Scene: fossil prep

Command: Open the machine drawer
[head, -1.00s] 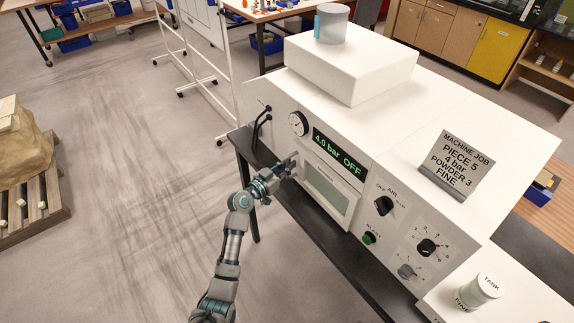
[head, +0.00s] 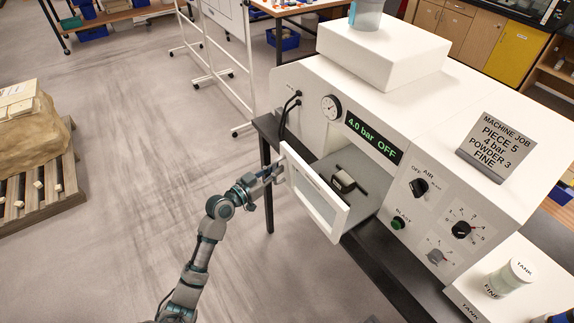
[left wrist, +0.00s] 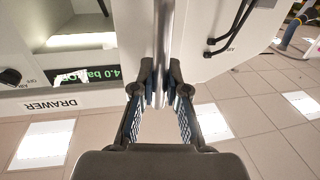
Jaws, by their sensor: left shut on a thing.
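The white machine (head: 400,110) has its drawer (head: 318,204) pulled out at the front. The drawer's grey inside shows, with a small dark block-like thing (head: 342,182) in it. My left gripper (head: 275,172) is at the drawer front's left end, in front of it. In the left wrist view the fingers (left wrist: 161,92) are closed on a narrow upright metal bar (left wrist: 163,45), which appears to be the drawer handle. The drawer front (left wrist: 60,105) with the word DRAWER also shows there. My right gripper is not in view.
A black bench (head: 375,262) carries the machine. A sign (head: 487,145) stands on top, and knobs (head: 419,187) and a green button (head: 397,223) are right of the drawer. A tank jar (head: 508,278) stands at lower right.

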